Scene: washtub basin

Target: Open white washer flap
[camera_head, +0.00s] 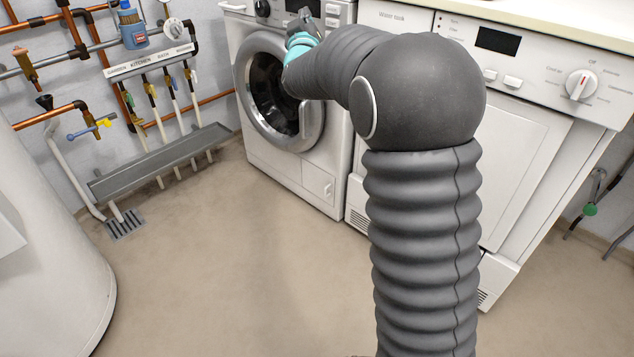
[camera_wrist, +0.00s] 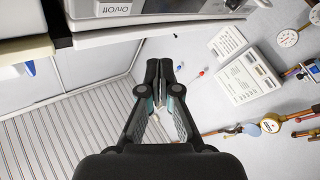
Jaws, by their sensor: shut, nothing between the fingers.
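The white washer (camera_head: 292,170) stands at the back centre in the head view, with a round grey-rimmed door (camera_head: 240,95) that looks closed. A small square flap (camera_head: 318,184) low on its front lies flush and looks closed. My gripper (camera_head: 303,16) is small and partly hidden by my arm, in front of the washer's top panel, above the round door. In the wrist view my gripper (camera_wrist: 166,68) is shut and empty, its dark fingertips together. A grey panel edge marked On/Off (camera_wrist: 118,9) shows above them. The low flap is not visible there.
A second white appliance (camera_head: 540,115) with a dial stands to the right. Pipes and a grey trough (camera_head: 165,160) line the left wall, and a white rounded tank (camera_head: 45,250) stands at lower left. The floor before the washer is clear.

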